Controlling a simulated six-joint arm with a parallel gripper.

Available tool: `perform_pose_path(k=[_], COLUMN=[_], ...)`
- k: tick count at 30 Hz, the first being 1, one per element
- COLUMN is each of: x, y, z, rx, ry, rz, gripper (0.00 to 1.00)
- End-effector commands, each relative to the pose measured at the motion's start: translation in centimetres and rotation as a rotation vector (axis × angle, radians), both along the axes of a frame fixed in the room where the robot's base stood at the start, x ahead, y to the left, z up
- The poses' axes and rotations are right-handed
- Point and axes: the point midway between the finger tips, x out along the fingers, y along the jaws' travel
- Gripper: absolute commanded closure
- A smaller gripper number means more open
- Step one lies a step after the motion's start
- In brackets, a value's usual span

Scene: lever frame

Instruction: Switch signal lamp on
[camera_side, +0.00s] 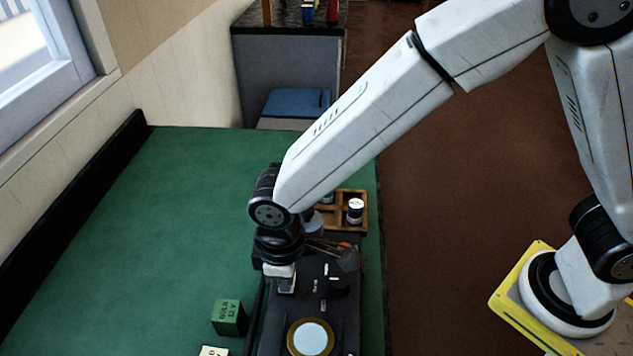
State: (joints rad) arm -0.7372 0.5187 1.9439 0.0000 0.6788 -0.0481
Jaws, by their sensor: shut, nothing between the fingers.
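A dark lever frame (309,316) stands near the right edge of the green table. Small white and dark levers or knobs (326,269) rise from its top. A round disc with a pale centre and tan rim (311,338) sits at its near end; I cannot tell whether it is the signal lamp. My gripper (285,288) points down over the frame's left part, close to its top. It is shut and empty. The picture is too small to tell whether it touches a lever. My wrist hides the frame's far left part.
A green box with lettering (228,317) and a pale block (214,351) stand left of the frame. A wooden tray (362,221) with small jars (355,208) lies behind it. The left of the green table (120,240) is clear. A window and wall bound the left side.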

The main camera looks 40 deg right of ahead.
Motion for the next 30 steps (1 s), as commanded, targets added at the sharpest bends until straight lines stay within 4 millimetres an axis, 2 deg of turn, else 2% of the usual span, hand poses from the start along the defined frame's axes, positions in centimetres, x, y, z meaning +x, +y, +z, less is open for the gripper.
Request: perform_pose_path(k=[13,30], x=[0.0,0.0], y=[0.0,0.0], z=[-0.1,3.0], rx=[0.000,0.001], ry=[0.000,-0.001], rz=[0.000,0.000], gripper=[1.00,1.00])
